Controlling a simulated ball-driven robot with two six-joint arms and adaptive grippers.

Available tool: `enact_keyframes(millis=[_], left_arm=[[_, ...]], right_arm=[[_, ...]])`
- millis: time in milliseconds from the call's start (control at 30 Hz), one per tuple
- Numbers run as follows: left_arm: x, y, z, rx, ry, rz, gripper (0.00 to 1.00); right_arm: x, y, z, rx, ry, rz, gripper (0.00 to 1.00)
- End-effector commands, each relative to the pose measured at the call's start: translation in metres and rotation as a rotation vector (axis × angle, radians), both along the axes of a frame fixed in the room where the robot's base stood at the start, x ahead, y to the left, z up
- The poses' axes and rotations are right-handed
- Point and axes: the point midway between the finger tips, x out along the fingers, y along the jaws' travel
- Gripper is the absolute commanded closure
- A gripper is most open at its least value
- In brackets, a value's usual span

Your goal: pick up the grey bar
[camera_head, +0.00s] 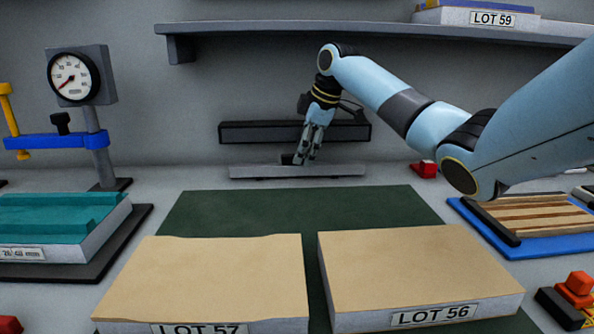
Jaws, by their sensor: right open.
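A long grey bar (255,171) lies flat across the back of the table, in front of a dark rail. My right gripper (307,155) reaches down over the middle of the bar, pointing downward with its fingers apart. Its fingertips are at the bar's upper edge in the picture. I cannot tell whether they touch it. A small dark part shows beside the fingertips on the left. My left gripper is not in view.
Two tan panels, LOT 57 (215,270) and LOT 56 (415,268), lie on a green mat (330,205). A dial gauge (74,77) stands at left above a teal-topped block (60,215). A shelf (400,30) overhangs the back. A blue tray (540,244) sits at right.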

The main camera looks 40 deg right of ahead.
Motion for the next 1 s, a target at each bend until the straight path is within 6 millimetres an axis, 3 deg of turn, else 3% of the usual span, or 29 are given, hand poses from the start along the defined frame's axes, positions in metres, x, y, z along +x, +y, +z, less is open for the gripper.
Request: enact_keyframes(millis=[400, 667, 1000], left_arm=[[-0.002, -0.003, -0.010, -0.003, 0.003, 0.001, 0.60], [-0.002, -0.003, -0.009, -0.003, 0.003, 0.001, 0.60], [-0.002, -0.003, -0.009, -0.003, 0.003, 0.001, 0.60]], right_arm=[[0.021, 0.002, -0.044, 0.001, 0.001, 0.000, 0.37], [0.022, 0.002, -0.046, -0.001, 0.001, 0.001, 0.37], [0.022, 0.002, -0.046, -0.001, 0.001, 0.001, 0.80]])
